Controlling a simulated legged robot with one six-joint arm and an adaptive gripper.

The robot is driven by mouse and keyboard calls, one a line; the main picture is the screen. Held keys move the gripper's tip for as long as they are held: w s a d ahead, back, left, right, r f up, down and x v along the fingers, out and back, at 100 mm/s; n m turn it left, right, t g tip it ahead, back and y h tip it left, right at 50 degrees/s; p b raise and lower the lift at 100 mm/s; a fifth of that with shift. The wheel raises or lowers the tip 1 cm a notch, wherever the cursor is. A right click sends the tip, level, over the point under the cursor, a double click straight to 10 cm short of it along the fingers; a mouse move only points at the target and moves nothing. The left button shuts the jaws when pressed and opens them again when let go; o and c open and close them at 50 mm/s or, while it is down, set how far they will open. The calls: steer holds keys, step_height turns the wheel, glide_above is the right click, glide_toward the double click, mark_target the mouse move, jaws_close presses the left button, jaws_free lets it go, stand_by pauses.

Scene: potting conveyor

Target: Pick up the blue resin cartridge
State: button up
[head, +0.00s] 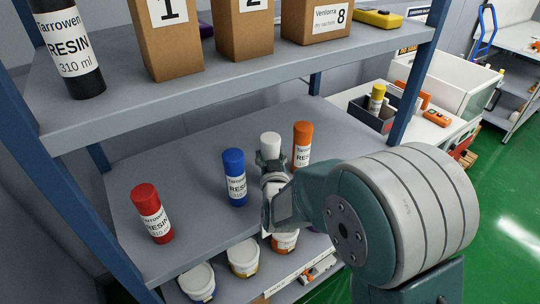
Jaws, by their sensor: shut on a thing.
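The blue resin cartridge (236,178) stands upright on the middle shelf, its label facing me. My gripper (272,172) is just to its right, apart from it as far as I can see. My gripper is shut on a white cartridge (270,144), whose white cap shows above the fingers. Most of the white cartridge's body is hidden by my gripper. I cannot tell whether its base touches the shelf.
On the middle shelf (185,160), a red cartridge (151,213) stands left and an orange one (302,143) right, close behind my gripper. The upper shelf (110,115) holds a black cartridge (69,52) and boxes (166,40). Tubs (243,257) sit below.

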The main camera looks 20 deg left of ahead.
steer(key=shift+f, duration=0.15)
steer(key=o, duration=1.3)
steer(key=v, duration=1.2)
steer(key=shift+s, duration=0.1)
